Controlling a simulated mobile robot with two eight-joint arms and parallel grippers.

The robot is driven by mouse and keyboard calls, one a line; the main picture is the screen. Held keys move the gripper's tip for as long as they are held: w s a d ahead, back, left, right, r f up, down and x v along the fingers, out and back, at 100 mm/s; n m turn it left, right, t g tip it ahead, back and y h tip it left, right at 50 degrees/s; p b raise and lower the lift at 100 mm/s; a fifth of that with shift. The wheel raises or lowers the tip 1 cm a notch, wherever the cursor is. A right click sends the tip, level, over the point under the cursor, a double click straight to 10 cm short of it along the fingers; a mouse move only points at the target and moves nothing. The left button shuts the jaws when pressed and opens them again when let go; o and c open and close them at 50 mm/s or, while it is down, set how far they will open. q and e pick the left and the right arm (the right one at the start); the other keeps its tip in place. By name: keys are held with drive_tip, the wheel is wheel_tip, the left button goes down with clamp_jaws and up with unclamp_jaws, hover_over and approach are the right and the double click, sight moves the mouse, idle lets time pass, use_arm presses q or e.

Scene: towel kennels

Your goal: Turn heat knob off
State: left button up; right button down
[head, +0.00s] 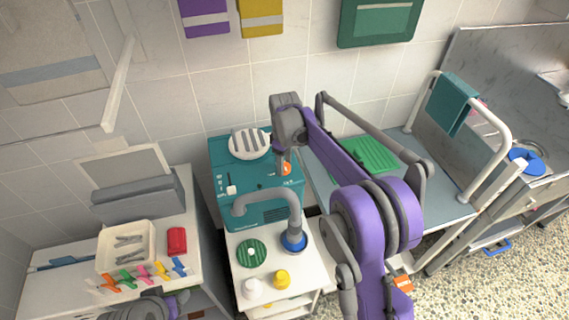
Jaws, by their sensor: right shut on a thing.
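A teal dryer unit (225,152) stands against the tiled wall, with a ribbed white round piece on top. On its front panel is a small orange knob (287,170), partly covered by my right gripper; its pointer and markings are too small to read. My right gripper (283,166) reaches down from above, its fingers shut on the orange knob. A small white control (231,190) sits at the left of the same panel. Of my left arm only a grey and purple piece shows at the bottom edge; its fingers do not show.
A grey hose (268,198) curves in front of the dryer to a blue ring (294,242) on a white cart (268,270). A green brush (251,253) and bottles stand there. A counter with clips and a tray (105,262) is left; a grooming table (330,185) is right.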

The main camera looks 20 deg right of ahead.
sight(285, 168)
drive_tip(key=shift+c, duration=1.4)
unclamp_jaws()
wheel_tip(285, 168, up, 11)
drive_tip(key=shift+p, duration=0.35)
drive_tip(key=s+r+m+t, duration=0.1)
drive_tip(key=s+m+t, duration=0.3)
drive_tip(key=s, duration=1.2)
drive_tip(key=s+f+m, duration=0.2)
drive_tip(key=s+f, duration=0.2)
drive_tip(key=s, duration=0.4)
drive_tip(key=s+f+m+t, duration=0.1)
drive_tip(key=s+f+m, duration=0.2)
drive_tip(key=s+f, duration=0.2)
drive_tip(key=s, duration=0.3)
